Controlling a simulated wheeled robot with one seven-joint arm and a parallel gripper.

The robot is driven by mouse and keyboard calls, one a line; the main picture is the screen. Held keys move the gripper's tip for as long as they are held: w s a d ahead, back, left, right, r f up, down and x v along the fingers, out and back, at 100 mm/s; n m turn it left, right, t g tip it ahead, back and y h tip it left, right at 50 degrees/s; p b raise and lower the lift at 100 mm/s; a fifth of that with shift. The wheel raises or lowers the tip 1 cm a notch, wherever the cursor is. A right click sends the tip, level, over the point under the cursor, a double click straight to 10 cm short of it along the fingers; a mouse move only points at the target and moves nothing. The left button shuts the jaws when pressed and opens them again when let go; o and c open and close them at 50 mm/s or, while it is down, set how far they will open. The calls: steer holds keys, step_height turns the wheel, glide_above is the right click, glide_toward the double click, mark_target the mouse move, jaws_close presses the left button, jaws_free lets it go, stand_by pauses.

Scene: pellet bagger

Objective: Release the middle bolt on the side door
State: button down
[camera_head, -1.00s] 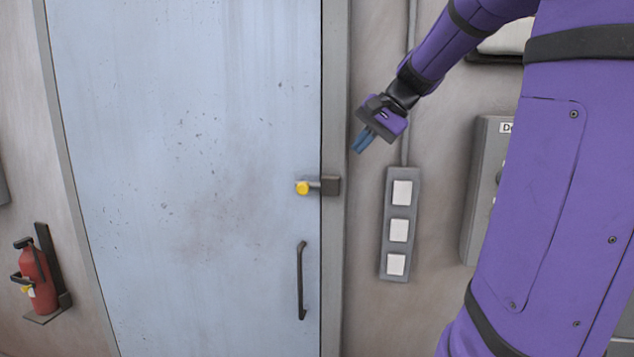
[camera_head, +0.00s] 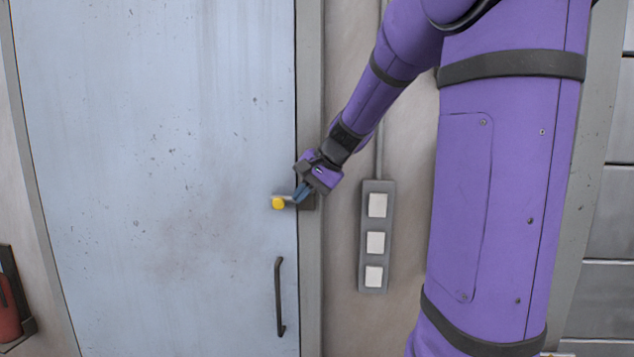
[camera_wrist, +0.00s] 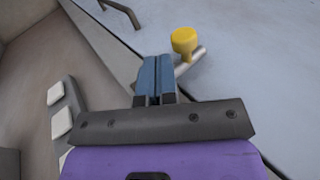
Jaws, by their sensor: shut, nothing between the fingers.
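The side door (camera_head: 150,130) is pale blue and looks closed in its grey frame. The middle bolt (camera_head: 279,203) has a yellow knob on a short metal bar at the door's right edge. My gripper (camera_head: 301,193) is shut and empty, its blue fingertips at the bar just right of the knob. In the wrist view the shut fingers (camera_wrist: 157,78) point towards the bar, beside the yellow knob (camera_wrist: 184,42) and left of it. I cannot tell whether they touch the bar. My gripper partly hides the bolt's dark bracket in the head view.
A dark door handle (camera_head: 280,297) is below the bolt. A grey panel with white switches (camera_head: 375,238) is on the wall to the right. A red fire extinguisher (camera_head: 7,312) hangs at the far left. The door face left of the knob is clear.

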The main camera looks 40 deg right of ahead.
mark_target(272, 194)
steer(key=shift+w+a+f, duration=0.2)
steer(key=shift+w+a, duration=0.1)
steer(key=shift+w, duration=0.2)
steer(key=shift+w+a+f, duration=0.15)
steer(key=shift+w+a, duration=0.1)
steer(key=shift+w, duration=0.2)
steer(key=w+a, duration=0.1)
steer(key=w, duration=0.1)
steer(key=w+a, duration=0.2)
steer(key=shift+a, duration=0.1)
steer(key=shift+s, duration=0.1)
